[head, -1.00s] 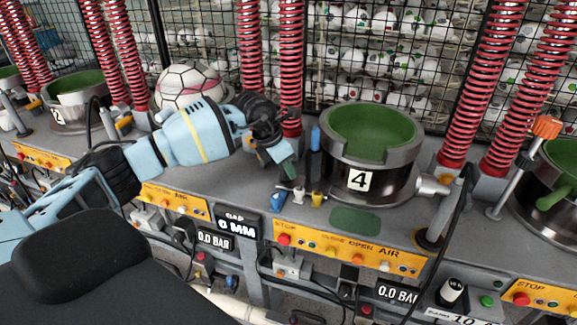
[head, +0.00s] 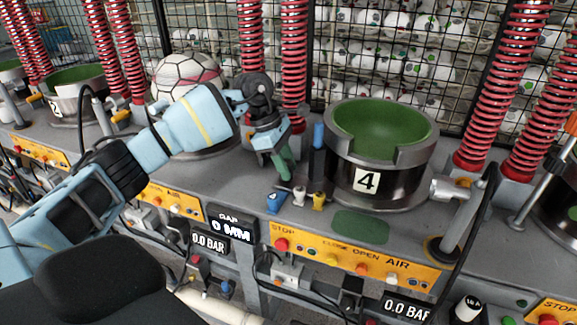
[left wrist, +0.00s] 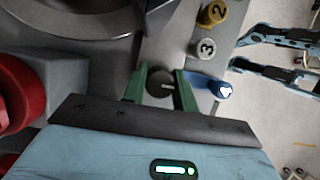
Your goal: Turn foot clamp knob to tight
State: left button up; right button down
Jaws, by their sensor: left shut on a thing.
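My left gripper (head: 284,168) points down at the bench, just left of the press bowl marked 4 (head: 366,182). In the left wrist view its two green fingers (left wrist: 163,88) are shut on a dark round knob (left wrist: 160,84) with a short pale mark, one finger on each side. I take this to be the foot clamp knob. In the head view the fingers hide the knob. No label shows which end is tight.
Close to the fingers are a blue lever (head: 276,201), a white one (head: 299,196) and a yellow one (head: 319,200). A blue upright post (head: 318,150) stands between gripper and bowl. A control panel (head: 355,258) runs along the front edge. A ball (head: 186,75) sits behind my arm.

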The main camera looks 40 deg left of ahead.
pick_arm(q)
jog(key=shift+r+m, duration=0.1)
jog(key=shift+m, duration=0.3)
pick_arm(e)
jog(key=shift+s+f, duration=0.1)
jog(key=shift+f, duration=0.15)
pick_arm(q)
jog(key=o, duration=1)
jog(key=shift+c, duration=0.2)
pick_arm(e)
jog(key=shift+s+f, duration=0.1)
jog(key=shift+s, duration=0.05)
pick_arm(q)
jog(key=v, duration=0.7)
jog(key=shift+r+b, duration=0.35)
jog(key=shift+b, duration=0.05)
pick_arm(e)
jog(key=shift+f, duration=0.2)
pick_arm(q)
jog(key=shift+a, duration=0.15)
